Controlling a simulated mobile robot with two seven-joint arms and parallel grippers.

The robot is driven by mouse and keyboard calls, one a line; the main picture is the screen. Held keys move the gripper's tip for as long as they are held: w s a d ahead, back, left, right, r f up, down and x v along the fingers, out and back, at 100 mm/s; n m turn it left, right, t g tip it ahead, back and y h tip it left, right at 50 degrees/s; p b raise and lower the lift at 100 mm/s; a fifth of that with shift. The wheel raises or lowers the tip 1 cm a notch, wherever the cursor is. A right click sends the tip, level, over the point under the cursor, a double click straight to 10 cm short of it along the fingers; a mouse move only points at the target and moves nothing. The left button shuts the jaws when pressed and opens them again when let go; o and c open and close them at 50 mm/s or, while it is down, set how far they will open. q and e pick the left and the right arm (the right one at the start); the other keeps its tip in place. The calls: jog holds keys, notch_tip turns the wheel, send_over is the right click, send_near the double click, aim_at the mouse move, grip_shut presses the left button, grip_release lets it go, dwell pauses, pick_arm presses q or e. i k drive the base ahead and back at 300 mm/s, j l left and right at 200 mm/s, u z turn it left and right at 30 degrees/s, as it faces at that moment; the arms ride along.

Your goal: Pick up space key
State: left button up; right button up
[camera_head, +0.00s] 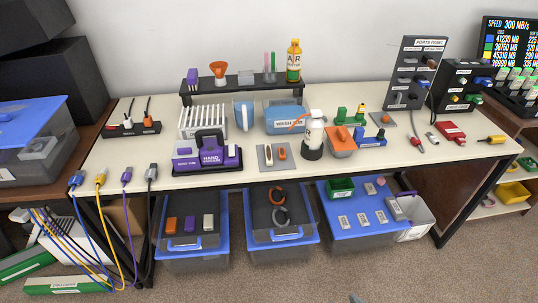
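Several small pale labelled blocks, which look like keys, lie on the blue lid (350,233) of the right-hand bin under the table. One pale block (343,221) is at the left of the lid, with others (362,219) and (381,216) to its right. Their labels are too small to read, so I cannot tell which is the space key. Neither of my grippers can be made out. A small grey tip shows at the bottom edge, too little to identify.
A green tray (341,188) and a larger grey block (397,208) share the lid. A white bin (418,214) stands to its right. The floor in front is clear.

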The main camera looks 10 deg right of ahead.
aim_at(268, 152)
jog(key=i+j, duration=0.5)
jog(key=i+j+z, duration=0.1)
jog(key=z, duration=0.35)
jog(key=j+z, duration=0.3)
jog(key=z, duration=0.15)
